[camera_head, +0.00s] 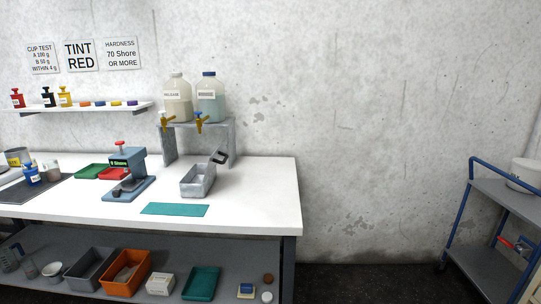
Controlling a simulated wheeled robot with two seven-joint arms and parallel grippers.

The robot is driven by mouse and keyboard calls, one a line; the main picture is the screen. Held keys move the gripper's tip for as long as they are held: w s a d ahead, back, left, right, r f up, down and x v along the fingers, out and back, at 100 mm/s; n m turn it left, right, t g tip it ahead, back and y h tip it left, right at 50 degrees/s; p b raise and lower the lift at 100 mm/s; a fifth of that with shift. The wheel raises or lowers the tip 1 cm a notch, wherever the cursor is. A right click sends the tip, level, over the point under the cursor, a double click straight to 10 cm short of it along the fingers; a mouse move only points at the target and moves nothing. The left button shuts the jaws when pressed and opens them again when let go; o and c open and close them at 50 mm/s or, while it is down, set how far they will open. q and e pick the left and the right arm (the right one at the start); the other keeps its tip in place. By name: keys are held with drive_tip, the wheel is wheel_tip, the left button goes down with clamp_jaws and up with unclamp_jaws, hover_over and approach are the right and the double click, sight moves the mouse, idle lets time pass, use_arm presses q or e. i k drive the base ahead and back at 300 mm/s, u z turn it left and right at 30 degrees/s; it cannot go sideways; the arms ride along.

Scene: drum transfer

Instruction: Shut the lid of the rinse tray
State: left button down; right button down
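A grey metal tray (187,190), which I take to be the rinse tray, stands on the white bench near its right end. Its top is open and I see into its inside. A small dark-framed piece (226,157) rises at the tray's back right corner; I cannot tell whether it is the lid's handle or a separate part. No lid lies across the tray's opening. Neither of my grippers is in view.
A grey stand (232,143) with two jugs and yellow taps is behind the tray. A teal mat (174,209) lies in front. A blue-grey hardness tester (127,161) is to the left. The bench's right end (270,190) is clear. A blue-framed cart (492,187) stands far right.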

sight(214, 161)
drive_tip(key=z, duration=1)
drive_tip(key=i, duration=4)
drive_tip(key=u, duration=2.8)
